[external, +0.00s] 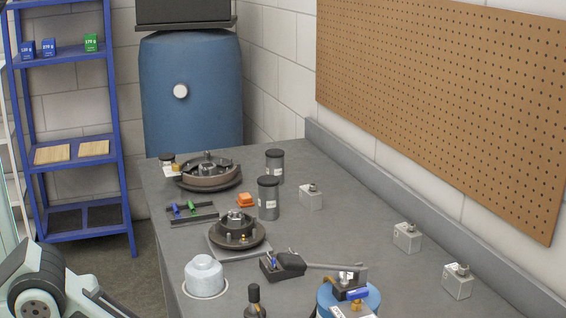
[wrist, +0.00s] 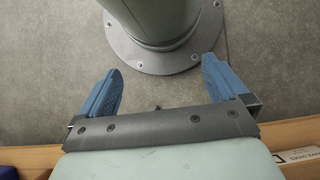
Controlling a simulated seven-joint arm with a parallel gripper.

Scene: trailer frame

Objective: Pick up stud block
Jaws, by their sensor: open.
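Three pale grey blocks with a metal stud on top stand along the right side of the grey bench in the external view. The first block (external: 311,199) is nearest the middle, the second block (external: 407,239) is further right, and the third block (external: 457,283) is closest to the camera. I cannot tell which of them the task means. My gripper (wrist: 161,66) is open and empty in the wrist view, its two blue fingers spread wide over grey floor. No block shows in the wrist view. In the external view my arm is at the lower left, apart from the blocks.
A wall borders the right side. The bench around the three blocks is mostly clear.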

